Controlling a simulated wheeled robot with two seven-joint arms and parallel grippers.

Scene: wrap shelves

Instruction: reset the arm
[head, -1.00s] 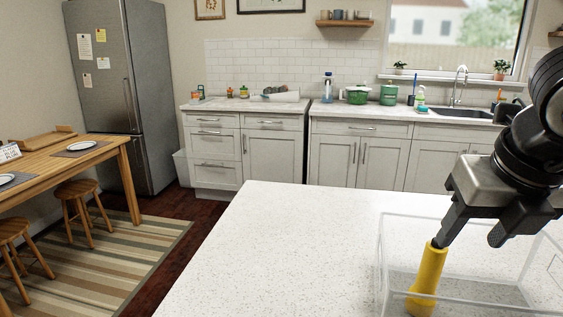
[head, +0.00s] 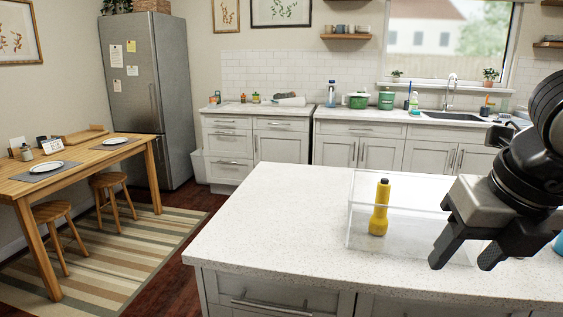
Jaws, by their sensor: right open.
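My right gripper (head: 462,258) is at the right of the head view, pointing down over the near right part of the white island. Its two dark fingers are apart with nothing between them. It hides part of a clear box (head: 350,222) on the island. My left gripper is not in view.
The speckled white island top (head: 270,220) is bare to the left of the clear box. A blue item (head: 558,244) shows at the right edge. A wooden table (head: 75,165) with stools stands at the left, and a counter with a sink lies behind.

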